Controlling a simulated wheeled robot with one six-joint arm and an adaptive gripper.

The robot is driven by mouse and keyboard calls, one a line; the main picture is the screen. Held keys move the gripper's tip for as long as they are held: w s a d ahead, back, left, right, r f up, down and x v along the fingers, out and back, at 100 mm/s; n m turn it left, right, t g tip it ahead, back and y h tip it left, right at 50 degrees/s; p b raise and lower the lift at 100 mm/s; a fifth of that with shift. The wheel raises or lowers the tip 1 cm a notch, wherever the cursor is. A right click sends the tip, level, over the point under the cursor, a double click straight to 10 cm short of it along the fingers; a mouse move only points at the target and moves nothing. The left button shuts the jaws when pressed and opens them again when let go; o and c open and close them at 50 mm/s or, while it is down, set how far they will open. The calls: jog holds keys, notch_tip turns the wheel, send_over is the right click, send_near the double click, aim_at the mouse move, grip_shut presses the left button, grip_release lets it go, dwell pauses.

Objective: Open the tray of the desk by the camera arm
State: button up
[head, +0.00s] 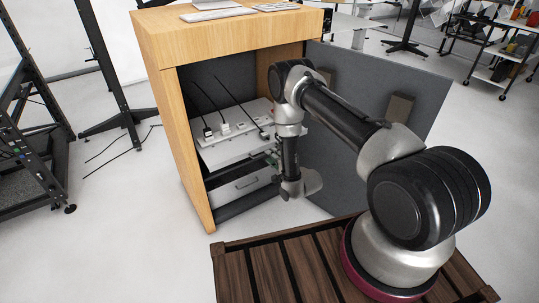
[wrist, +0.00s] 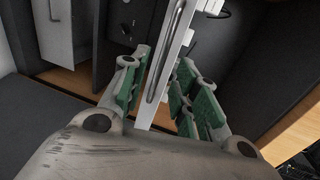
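The desk (head: 176,33) is a wooden cabinet with an open front. Inside, a white tray (head: 212,158) bears plugs and cables. Below it is a grey-white drawer with a bar handle (head: 246,184). My gripper (head: 272,158) is at the right of the cabinet opening, near the tray's front, partly hidden by my arm. In the wrist view my gripper (wrist: 163,95) has its green-padded fingers apart, one on each side of a white front with a long metal handle (wrist: 166,50). I cannot tell whether the fingers touch it.
A dark grey door (head: 355,110) stands open at the cabinet's right, behind my arm. A laptop (head: 215,10) lies on the desk top. Black frames (head: 30,130) stand at left. A second handled white front (wrist: 68,35) shows in the wrist view. Floor at left is mostly clear.

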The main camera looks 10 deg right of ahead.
jog(key=v, duration=0.8)
jog(key=shift+s, duration=0.35)
jog(key=shift+d, duration=0.1)
